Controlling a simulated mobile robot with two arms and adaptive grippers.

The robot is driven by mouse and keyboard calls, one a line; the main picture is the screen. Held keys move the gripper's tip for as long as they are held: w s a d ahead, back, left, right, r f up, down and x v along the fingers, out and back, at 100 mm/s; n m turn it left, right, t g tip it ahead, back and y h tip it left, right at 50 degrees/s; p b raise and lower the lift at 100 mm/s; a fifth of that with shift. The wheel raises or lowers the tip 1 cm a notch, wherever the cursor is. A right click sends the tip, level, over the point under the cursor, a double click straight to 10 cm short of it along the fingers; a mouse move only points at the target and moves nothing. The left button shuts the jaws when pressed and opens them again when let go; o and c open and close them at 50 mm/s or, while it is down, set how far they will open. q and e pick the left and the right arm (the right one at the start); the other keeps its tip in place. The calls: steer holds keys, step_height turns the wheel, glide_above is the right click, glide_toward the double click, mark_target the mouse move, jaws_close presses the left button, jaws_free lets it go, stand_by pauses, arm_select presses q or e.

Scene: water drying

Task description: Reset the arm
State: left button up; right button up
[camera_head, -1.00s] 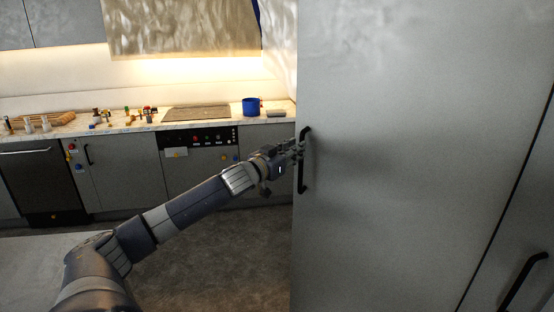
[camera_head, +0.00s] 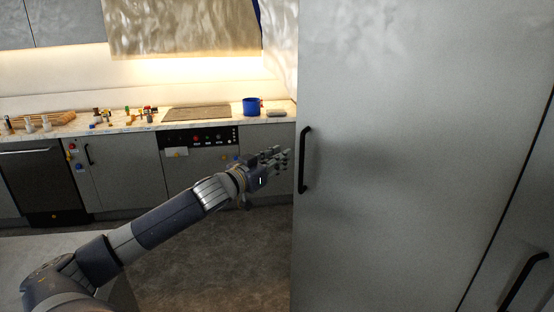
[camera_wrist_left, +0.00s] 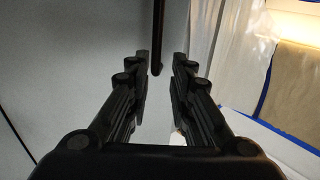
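My left gripper (camera_head: 281,160) is just left of the tall grey cabinet door, apart from its black vertical handle (camera_head: 304,160). In the left wrist view the two dark fingers (camera_wrist_left: 160,75) are spread with an empty gap between them. The black handle (camera_wrist_left: 158,40) shows beyond the fingertips there, with nothing held. My left arm reaches in from the lower left. My right gripper is not in view.
The tall grey cabinet door (camera_head: 400,120) fills the right side, with another black handle (camera_head: 523,282) at lower right. A counter (camera_head: 140,125) at the back carries a blue pot (camera_head: 251,106) and several small items. The floor (camera_head: 215,255) beneath my arm is clear.

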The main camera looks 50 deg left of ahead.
arm_select(q)
steer(key=shift+s, duration=0.1)
stand_by(0.6)
